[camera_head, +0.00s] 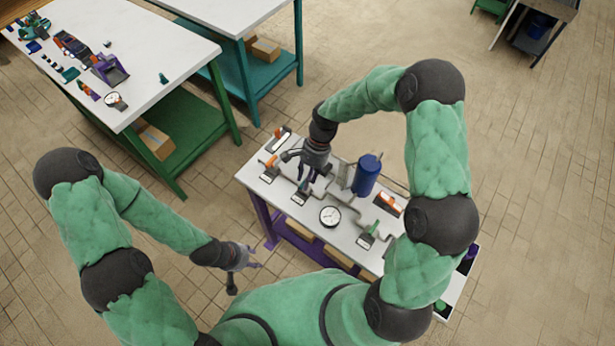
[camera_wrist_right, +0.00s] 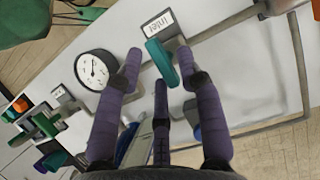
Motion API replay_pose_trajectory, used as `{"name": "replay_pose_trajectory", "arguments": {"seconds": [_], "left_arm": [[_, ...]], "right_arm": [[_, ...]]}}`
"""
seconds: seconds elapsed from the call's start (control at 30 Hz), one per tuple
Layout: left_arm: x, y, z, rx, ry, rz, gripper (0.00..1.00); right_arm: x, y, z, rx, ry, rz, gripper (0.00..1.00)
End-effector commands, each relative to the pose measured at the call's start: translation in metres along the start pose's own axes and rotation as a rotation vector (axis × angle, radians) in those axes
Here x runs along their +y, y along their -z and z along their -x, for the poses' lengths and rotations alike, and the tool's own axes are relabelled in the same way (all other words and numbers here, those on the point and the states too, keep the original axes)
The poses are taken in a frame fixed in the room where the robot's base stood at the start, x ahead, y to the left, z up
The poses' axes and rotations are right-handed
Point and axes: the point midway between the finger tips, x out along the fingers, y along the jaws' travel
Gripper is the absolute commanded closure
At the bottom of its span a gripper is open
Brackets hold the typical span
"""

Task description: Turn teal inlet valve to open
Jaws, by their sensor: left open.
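The teal inlet valve handle (camera_wrist_right: 160,62) shows in the right wrist view, lying beside a white label reading "Inlet" (camera_wrist_right: 158,23). My right gripper (camera_wrist_right: 158,65) has its purple fingers spread, with tips on either side of the handle and a third finger below it. Whether they touch it, I cannot tell. In the head view my right gripper (camera_head: 308,178) points down over the far left part of the white pipe bench (camera_head: 350,240), and it mostly hides the handle. My left gripper (camera_head: 256,260) is open and empty, off the bench's near left side.
A round gauge (camera_head: 330,215) stands right of the right gripper, with a blue tank (camera_head: 367,176) behind it. A green-handled valve (camera_head: 370,233) and an orange-handled valve (camera_head: 270,166) are on the bench. Grey pipes run between them. Another white table (camera_head: 150,60) stands at upper left.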

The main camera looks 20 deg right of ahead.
Motion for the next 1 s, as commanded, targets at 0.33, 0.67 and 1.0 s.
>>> {"name": "replay_pose_trajectory", "arguments": {"seconds": [0.33, 0.67, 1.0], "left_arm": [[0.0, 0.0, 0.0, 0.0, 0.0, 0.0, 0.56], [0.002, 0.0, 0.005, 0.0, 0.0, 0.0, 0.56], [0.005, -0.001, 0.014, 0.0, 0.0, 0.0, 0.56]], "right_arm": [[0.0, 0.0, 0.0, 0.0, -0.002, 0.004, 1.0], [-0.001, 0.0, 0.001, -0.001, -0.048, 0.111, 1.0], [-0.005, 0.0, 0.001, 0.0, -0.16, 0.384, 1.0]]}}
